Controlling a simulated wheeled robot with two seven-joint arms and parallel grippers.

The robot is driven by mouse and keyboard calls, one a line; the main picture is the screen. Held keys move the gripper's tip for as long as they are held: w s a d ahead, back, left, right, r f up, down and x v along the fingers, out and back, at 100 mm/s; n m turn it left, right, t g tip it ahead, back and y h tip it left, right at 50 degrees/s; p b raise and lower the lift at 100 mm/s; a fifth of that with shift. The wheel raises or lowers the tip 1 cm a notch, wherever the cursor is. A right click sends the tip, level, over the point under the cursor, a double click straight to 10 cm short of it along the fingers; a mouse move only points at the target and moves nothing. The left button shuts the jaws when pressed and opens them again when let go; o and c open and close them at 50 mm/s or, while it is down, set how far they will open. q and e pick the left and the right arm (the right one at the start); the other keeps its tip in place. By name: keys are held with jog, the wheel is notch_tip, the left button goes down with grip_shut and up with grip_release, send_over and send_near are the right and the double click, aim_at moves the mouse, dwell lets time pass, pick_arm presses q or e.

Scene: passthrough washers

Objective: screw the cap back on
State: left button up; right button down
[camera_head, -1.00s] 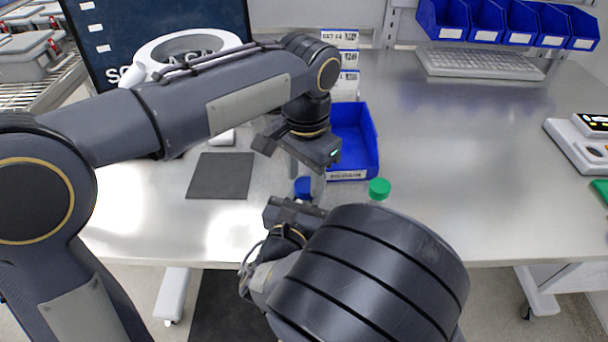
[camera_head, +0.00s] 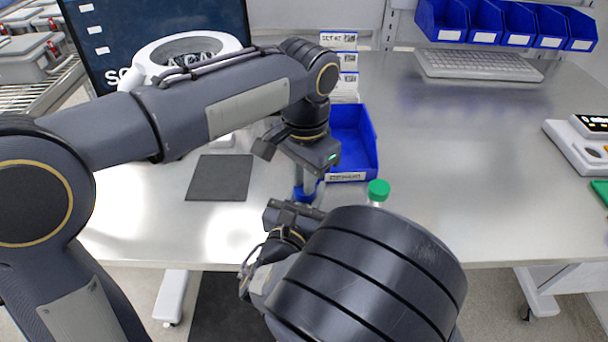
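A blue cap (camera_head: 299,194) is low in the middle of the head view, partly covered by my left gripper. My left gripper (camera_head: 308,186) points down from above, with its fingers at the cap; whether they press on it is unclear. My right gripper (camera_head: 293,213) is just in front of and below the cap, seen from behind. Its fingertips and whatever is between them are mostly hidden. Any bottle under the blue cap is hidden by the grippers. A bottle with a green cap (camera_head: 378,190) stands to the right, its lower part hidden by my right arm.
A blue bin (camera_head: 367,150) stands behind the grippers. A dark mat (camera_head: 220,177) lies to the left. A keyboard (camera_head: 480,65) is at the back, and a scale (camera_head: 580,148) is at the right. The table (camera_head: 480,170) is clear between the green-capped bottle and the scale.

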pick_arm(q)
jog(key=shift+r, duration=1.95)
pick_arm(e)
jog(key=c, duration=1)
grip_release()
pick_arm(q)
jog(key=shift+f+b, duration=0.25)
jog(key=shift+b, duration=0.05)
pick_arm(e)
jog(key=v, duration=0.8)
jog(key=shift+r, duration=0.1)
pick_arm(q)
jog(key=shift+s, duration=0.15)
